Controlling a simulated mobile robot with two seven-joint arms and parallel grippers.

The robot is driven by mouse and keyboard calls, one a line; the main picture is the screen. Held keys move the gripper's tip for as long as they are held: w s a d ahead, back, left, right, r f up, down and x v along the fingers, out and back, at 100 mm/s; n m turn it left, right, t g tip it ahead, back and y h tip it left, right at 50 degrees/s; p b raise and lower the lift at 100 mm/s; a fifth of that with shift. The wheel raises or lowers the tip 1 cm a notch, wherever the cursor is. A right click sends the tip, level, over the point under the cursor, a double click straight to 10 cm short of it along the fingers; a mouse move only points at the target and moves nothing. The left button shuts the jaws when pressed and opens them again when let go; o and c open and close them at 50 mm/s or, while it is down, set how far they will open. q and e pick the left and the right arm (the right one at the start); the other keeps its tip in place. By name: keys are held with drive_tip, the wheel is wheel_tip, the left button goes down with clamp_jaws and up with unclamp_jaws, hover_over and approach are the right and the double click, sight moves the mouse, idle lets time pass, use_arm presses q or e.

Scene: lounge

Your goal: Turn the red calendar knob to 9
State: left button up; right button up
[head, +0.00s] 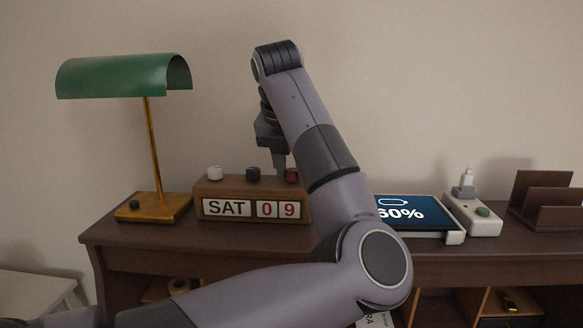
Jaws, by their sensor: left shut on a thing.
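A wooden block calendar (207,188) stands on the dark wooden desk in the head view. Its front shows SAT, 0 and 9, with the digits in red. On its top are a white knob (215,173), a black knob (253,174) and a red knob (292,175) at the right end. My left gripper (281,167) points down over the right end of the calendar and is shut on the red knob. My arm hides the calendar's right edge, and part of the grip is hard to see. My right gripper is not in view.
A green-shaded brass lamp (148,150) stands left of the calendar. Right of my arm are a tablet reading 60% (412,212), a white power strip (476,213) with a plug, and a wooden letter holder (545,205). The wall is close behind the desk (130,234).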

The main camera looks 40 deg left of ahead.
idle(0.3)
use_arm(q)
drive_tip(key=o, duration=1.1)
drive_tip(key=shift+c, duration=0.2)
drive_tip(key=v, duration=0.7)
drive_tip(key=shift+s+d, duration=0.1)
